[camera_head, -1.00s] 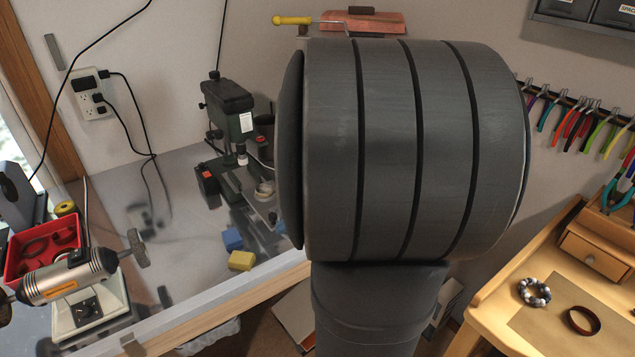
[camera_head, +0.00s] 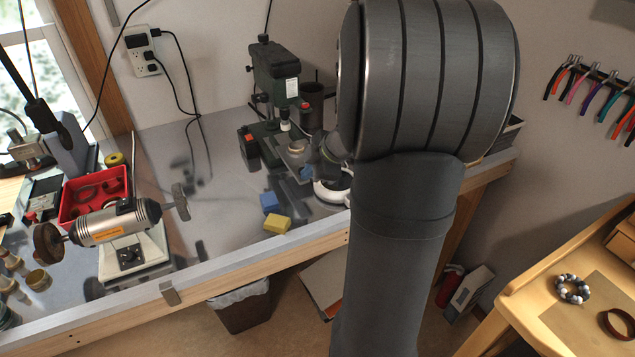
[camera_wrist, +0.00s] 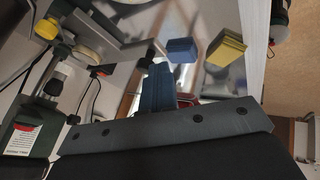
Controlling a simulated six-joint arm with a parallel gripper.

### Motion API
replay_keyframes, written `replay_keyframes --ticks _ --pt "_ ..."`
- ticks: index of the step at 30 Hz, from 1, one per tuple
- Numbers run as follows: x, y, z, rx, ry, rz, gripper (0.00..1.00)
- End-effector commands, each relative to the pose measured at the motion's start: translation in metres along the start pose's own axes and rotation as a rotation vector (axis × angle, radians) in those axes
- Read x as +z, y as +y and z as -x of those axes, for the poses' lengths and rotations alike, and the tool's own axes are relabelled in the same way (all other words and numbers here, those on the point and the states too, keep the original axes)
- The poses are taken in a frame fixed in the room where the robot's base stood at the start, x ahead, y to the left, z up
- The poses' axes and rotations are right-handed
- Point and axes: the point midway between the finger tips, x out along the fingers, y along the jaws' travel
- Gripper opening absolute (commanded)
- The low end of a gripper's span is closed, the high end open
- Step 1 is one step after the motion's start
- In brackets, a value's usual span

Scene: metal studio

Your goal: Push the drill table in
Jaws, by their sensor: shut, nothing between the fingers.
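The green drill press (camera_head: 275,78) stands on the bench against the back wall. Its grey metal drill table (camera_head: 288,157) sits low in front of the column, with a small round item on it. My arm hides part of its right side. The press also shows at the left of the wrist view (camera_wrist: 28,130). My gripper (camera_wrist: 165,128) shows there as a dark bolted bar along the bottom. It is shut and empty.
A blue block (camera_head: 270,202) and a yellow block (camera_head: 276,224) lie in front of the press. A red tray (camera_head: 97,197) and a polishing motor (camera_head: 115,222) stand at the left. The bench's front edge (camera_head: 230,268) is near. Bare bench lies left of the press.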

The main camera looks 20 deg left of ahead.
Motion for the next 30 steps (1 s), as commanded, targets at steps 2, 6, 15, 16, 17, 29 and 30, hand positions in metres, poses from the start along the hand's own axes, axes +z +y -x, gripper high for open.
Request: replay_keyframes --ticks 2,6,15,16,17,29,30 --pt "-0.003 0.017 -0.011 -0.001 0.000 0.004 0.00" --pt "-0.008 0.045 -0.028 0.000 0.000 0.002 0.00" --pt "-0.013 0.077 -0.047 0.001 0.000 0.000 0.00" --pt "-0.013 0.078 -0.048 0.001 0.000 0.000 0.00" --pt "-0.014 0.078 -0.048 0.001 0.000 0.000 0.00" --pt "-0.015 0.078 -0.046 0.007 0.000 0.000 0.00" --pt "-0.015 0.075 -0.044 0.008 0.000 0.000 0.00"
